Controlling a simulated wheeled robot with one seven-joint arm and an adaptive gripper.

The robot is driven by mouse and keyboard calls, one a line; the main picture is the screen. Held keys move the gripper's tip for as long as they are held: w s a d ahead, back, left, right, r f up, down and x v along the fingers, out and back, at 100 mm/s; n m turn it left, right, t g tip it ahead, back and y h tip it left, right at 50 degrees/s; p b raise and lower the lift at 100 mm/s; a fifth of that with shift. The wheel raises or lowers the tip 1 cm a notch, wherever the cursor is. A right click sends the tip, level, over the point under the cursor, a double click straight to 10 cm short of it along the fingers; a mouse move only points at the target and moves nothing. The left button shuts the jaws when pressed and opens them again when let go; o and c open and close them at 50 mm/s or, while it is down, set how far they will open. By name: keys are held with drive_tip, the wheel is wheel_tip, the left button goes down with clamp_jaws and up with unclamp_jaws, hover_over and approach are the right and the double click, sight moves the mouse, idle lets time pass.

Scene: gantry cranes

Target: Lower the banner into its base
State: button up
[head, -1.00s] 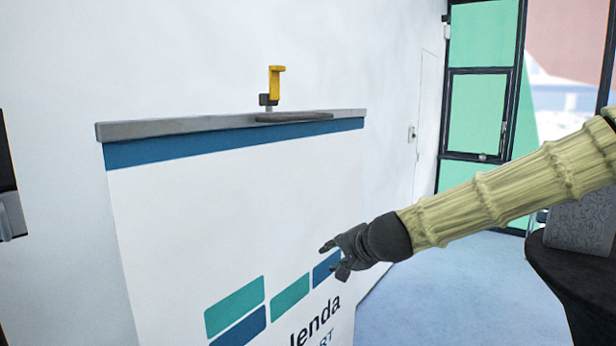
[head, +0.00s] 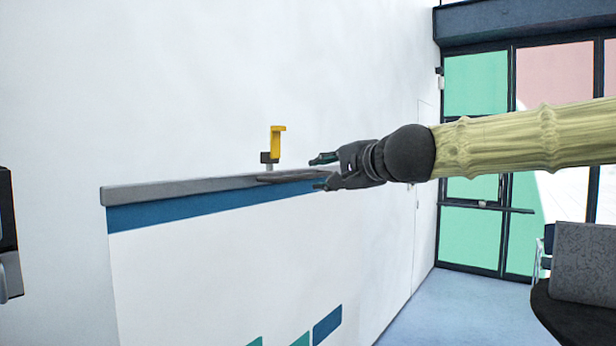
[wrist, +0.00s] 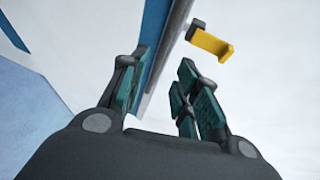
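The banner (head: 220,270) is a white panel with a blue band along its top and blue and green blocks lower down. A grey top bar (head: 160,189) runs along its upper edge, with a flat dark piece at its right part. A yellow hook (head: 277,145) on a dark mount stands just behind the bar; it also shows in the wrist view (wrist: 212,43). My gripper (head: 321,173) is open at the bar's right end, fingers pointing left. In the wrist view the bar and blue band run between the two fingers (wrist: 160,90). The banner's base is out of view.
A white wall (head: 230,70) stands close behind the banner. A dark round table (head: 575,315) with a grey patterned box (head: 590,260) is at the lower right. A glazed door (head: 480,150) is at the back right. Blue floor (head: 450,305) lies open between.

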sight(309, 177)
drive_tip(key=shift+p+x, duration=0.85)
drive_tip(key=shift+x, duration=3.05)
clamp_jaws()
